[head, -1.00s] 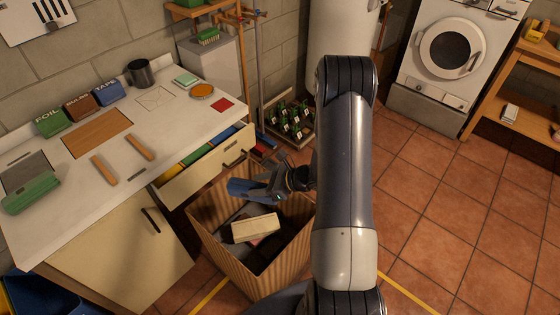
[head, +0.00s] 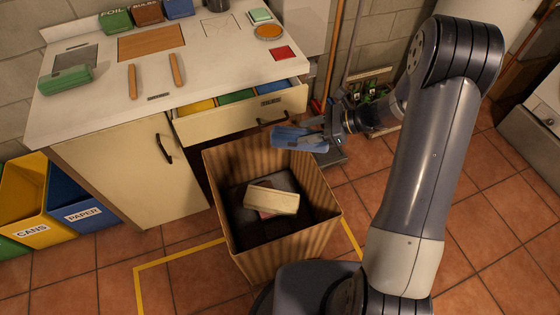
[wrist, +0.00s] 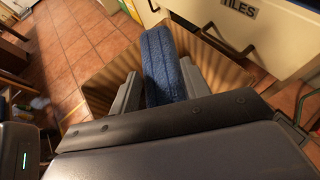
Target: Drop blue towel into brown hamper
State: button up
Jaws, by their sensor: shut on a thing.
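My gripper (head: 328,134) is shut on the blue towel (head: 298,138), a folded piece held in the air at the back right rim of the hamper, just in front of the open drawer. In the wrist view the towel (wrist: 162,70) lies between the two grey fingers, with the hamper's ribbed wall (wrist: 215,66) beyond it. The brown hamper (head: 280,252) stands open on the floor. A cream block-like item (head: 272,199) lies inside it, over something reddish and dark.
An open drawer (head: 240,122) with coloured compartments juts out behind the hamper. The white counter (head: 95,115) is at the left. Yellow (head: 22,212) and blue (head: 78,205) bins stand at the lower left. Yellow tape (head: 138,285) marks the floor around the hamper.

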aim_at(296, 151)
jog(key=s+a+f+n+g+b, duration=0.2)
jog(key=a+f+n+g+b, duration=0.1)
jog(key=b, duration=0.5)
jog(key=s+a+f+n+g+h+b, duration=0.1)
jog(key=s+a+f+n+g+b, duration=0.1)
jog(key=a+f+b, duration=0.3)
jog(key=f+n+g+b, duration=0.1)
jog(key=b, duration=0.2)
jog(key=shift+s+f, duration=0.3)
jog(key=o, duration=1.1)
jog(key=p+v, duration=0.2)
jog(key=v, duration=0.9)
jog(key=shift+a, duration=0.1)
jog(key=shift+a, duration=0.1)
